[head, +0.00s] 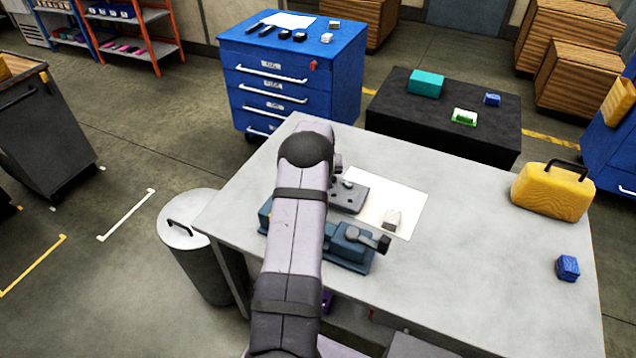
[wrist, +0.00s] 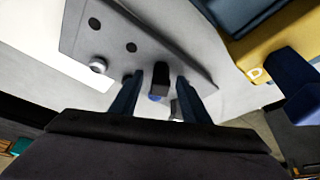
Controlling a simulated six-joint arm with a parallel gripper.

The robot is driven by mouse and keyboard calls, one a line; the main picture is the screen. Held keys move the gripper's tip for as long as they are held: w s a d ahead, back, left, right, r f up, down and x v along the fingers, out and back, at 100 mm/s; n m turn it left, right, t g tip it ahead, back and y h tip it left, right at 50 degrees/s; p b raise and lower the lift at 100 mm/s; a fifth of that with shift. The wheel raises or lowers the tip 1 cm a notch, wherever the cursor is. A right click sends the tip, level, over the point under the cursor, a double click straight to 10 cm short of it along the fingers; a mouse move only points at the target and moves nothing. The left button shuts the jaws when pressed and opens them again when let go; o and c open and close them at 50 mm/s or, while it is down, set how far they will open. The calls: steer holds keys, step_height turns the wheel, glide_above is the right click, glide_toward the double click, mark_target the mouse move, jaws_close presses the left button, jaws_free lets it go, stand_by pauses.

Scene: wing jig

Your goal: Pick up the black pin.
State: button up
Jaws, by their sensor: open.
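The black pin (wrist: 161,76) shows in the wrist view, a short dark post with a bluish end, by the edge of a grey plate with dark holes (wrist: 112,38). My gripper (wrist: 158,98) is open, its two dark blue fingers on either side of the pin in that picture. I cannot tell whether either finger touches it. In the head view my arm hides the gripper and the black pin. Part of the grey plate (head: 349,198) shows there, to the right of my arm on the table.
A blue clamp fixture (head: 348,248) stands beside the plate. A silvery pin (wrist: 98,65) stands on the plate. A yellow case (head: 553,192) and blue block (head: 568,267) are farther right.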

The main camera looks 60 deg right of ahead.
steer(key=shift+c, duration=0.3)
jaws_close()
